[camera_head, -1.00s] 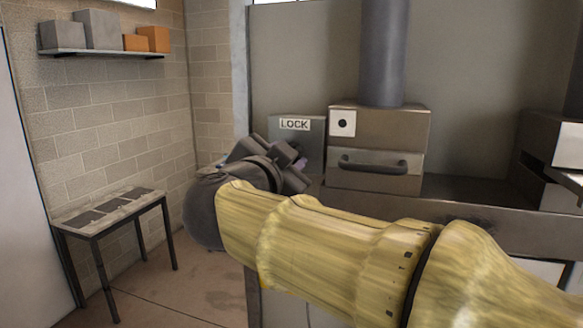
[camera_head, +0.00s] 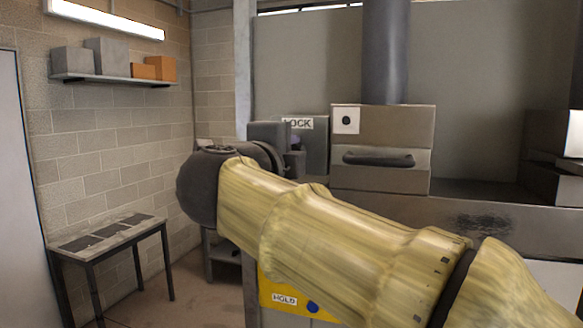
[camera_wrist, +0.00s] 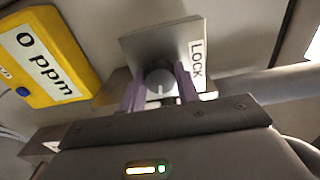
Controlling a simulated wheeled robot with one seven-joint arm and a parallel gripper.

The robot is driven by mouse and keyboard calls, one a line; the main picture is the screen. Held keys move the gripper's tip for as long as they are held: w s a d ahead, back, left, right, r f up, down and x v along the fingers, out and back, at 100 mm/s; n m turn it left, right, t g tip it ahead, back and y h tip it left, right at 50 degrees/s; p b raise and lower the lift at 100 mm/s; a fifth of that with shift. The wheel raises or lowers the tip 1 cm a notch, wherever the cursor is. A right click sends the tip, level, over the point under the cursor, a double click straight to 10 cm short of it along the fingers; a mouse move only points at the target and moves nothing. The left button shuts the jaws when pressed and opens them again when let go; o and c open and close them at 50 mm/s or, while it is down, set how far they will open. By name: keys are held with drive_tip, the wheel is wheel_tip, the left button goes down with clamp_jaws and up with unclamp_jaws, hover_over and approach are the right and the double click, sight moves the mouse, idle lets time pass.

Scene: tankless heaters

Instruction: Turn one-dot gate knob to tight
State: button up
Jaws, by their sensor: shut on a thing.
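A grey knob (camera_wrist: 160,80) with a pale line on its face sits between the two purple fingers of my gripper (camera_wrist: 160,90) in the wrist view. The fingers are shut on it. A grey plate and a LOCK label (camera_wrist: 197,66) lie just behind and beside the knob. In the head view my gripper (camera_head: 291,145) is in front of the grey LOCK box (camera_head: 316,155) and partly covers its label; the knob is hidden there. The one-dot label (camera_head: 346,119) is on the brown box (camera_head: 395,125) just to the right, above a dark handle (camera_head: 379,159).
A yellow box marked HOLD (camera_head: 280,298) shows below my arm. A yellow meter reading 0 ppm (camera_wrist: 45,60) is at the left in the wrist view. A small table (camera_head: 110,235) and a wall shelf (camera_head: 115,80) stand left. A thick pipe (camera_head: 385,50) rises behind the brown box.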

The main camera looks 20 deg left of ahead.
drive_tip(key=shift+f+m+b, duration=0.2)
drive_tip(key=shift+m+b, duration=0.25)
drive_tip(key=shift+m, duration=0.45)
drive_tip(key=o, duration=1)
drive_tip(key=shift+r, duration=0.15)
drive_tip(key=shift+c, duration=0.2)
drive_tip(key=s+a+b, duration=0.1)
drive_tip(key=s+b, duration=0.2)
drive_tip(key=s, duration=1.4)
drive_tip(key=shift+s+a+b, duration=0.2)
drive_tip(key=shift+b, duration=0.15)
